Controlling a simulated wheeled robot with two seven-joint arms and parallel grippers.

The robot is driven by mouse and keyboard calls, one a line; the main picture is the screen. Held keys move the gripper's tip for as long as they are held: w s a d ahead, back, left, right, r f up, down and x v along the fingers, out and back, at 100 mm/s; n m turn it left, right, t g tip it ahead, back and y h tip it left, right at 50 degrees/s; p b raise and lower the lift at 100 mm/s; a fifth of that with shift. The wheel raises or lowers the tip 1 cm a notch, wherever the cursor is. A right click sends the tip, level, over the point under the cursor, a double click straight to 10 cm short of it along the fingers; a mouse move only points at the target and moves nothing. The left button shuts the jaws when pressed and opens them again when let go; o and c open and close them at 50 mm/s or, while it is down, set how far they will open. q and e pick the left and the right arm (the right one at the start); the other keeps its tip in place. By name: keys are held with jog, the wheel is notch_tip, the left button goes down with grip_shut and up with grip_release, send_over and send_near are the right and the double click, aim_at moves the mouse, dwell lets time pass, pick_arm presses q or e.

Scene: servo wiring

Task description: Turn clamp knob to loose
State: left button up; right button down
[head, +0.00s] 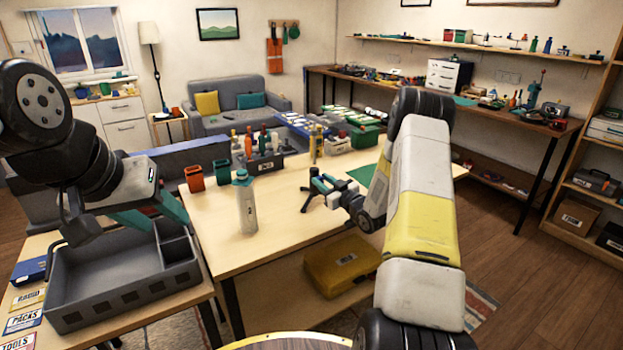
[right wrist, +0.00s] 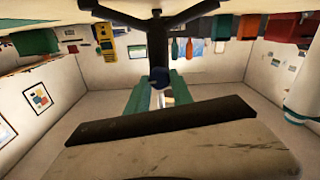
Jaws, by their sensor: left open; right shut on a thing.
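A small dark clamp stand with splayed feet (head: 306,203) is on the wooden table in the head view. In the right wrist view, which looks upside down, its dark post (right wrist: 157,42) rises from the feet (right wrist: 160,14). In the head view my right gripper (head: 325,184) is at the stand, shut on the knob; the knob's setting cannot be read. My left gripper (head: 150,212) is open and empty above the grey tray.
The grey divided tray (head: 120,314) is at the left. A white bottle with a teal cap (head: 246,206) stands on the table (head: 225,225) left of the stand. Orange and green cups (head: 194,179) and a tool caddy (head: 263,163) are behind. The table front is clear.

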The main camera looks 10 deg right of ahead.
jog(key=shift+a+f+n, duration=0.1)
jog(key=shift+a+n, duration=0.05)
jog(key=shift+n, duration=3.8)
jog(key=shift+a+f+n, duration=0.1)
jog(key=shift+n, duration=3.85)
jog(key=c, duration=1.1)
grip_release()
